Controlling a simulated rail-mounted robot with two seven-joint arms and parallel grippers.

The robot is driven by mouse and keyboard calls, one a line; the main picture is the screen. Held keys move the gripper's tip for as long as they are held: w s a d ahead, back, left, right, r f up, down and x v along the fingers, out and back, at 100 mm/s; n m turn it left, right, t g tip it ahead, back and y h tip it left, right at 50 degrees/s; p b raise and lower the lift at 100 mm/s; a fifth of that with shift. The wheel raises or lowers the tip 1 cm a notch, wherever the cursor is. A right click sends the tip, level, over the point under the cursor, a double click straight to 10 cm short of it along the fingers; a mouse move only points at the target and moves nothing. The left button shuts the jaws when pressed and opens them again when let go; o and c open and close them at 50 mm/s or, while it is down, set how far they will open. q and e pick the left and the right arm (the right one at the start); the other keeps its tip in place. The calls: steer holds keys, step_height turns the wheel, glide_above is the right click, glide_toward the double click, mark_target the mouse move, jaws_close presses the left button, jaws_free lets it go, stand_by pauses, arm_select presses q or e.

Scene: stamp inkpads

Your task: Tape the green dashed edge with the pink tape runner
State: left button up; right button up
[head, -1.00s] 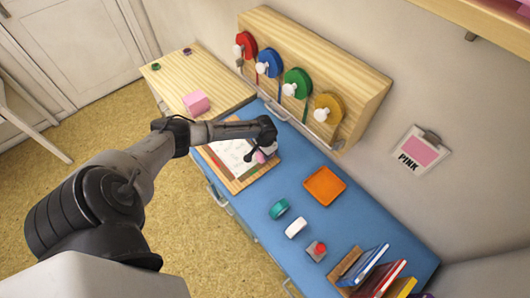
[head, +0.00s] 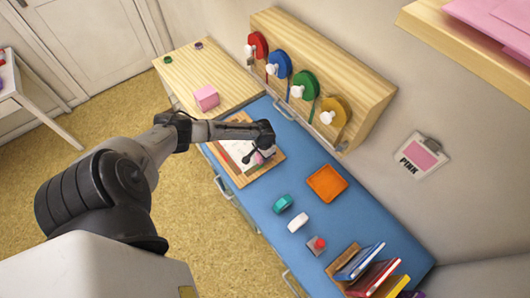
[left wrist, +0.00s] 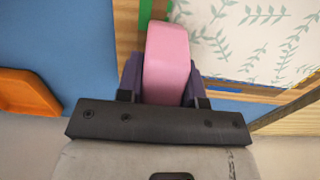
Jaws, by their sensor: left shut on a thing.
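The pink tape runner (left wrist: 167,62) is held upright between the dark fingers of my left gripper (left wrist: 165,88) in the left wrist view. The leaf-patterned paper (left wrist: 250,35) lies just right of the runner, on a wooden board (head: 277,158). In the head view my left gripper (head: 262,153) is over the board's right part and hides some of the paper. I cannot tell whether the runner touches the paper. My right gripper is not in view.
An orange tray (head: 327,183), a teal tape runner (head: 283,203), a white one (head: 298,222) and a red-topped stamp (head: 317,244) stand on the blue desk (head: 345,215). Books (head: 372,272) stand at its near end. A pink block (head: 206,97) is on the wooden table behind.

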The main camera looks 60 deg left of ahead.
mark_target(257, 159)
arm_select(q)
steer(key=shift+s+d+r+p, duration=0.1)
steer(key=shift+s+r+p, duration=0.05)
steer(key=shift+s+p, duration=0.5)
steer(key=shift+s+d+p, duration=0.2)
steer(key=shift+s+p, duration=0.9)
steer(key=shift+s, duration=0.2)
steer(key=shift+s+d+p, duration=0.1)
steer(key=shift+s+p, duration=0.1)
steer(key=shift+p, duration=0.1)
steer(key=shift+s+d+p, duration=0.15)
steer(key=shift+s+p, duration=0.55)
steer(key=shift+s, duration=0.2)
steer(key=shift+s+d+p, duration=0.15)
steer(key=shift+s+p, duration=0.5)
steer(key=shift+s, duration=0.2)
steer(key=shift+s, duration=0.15)
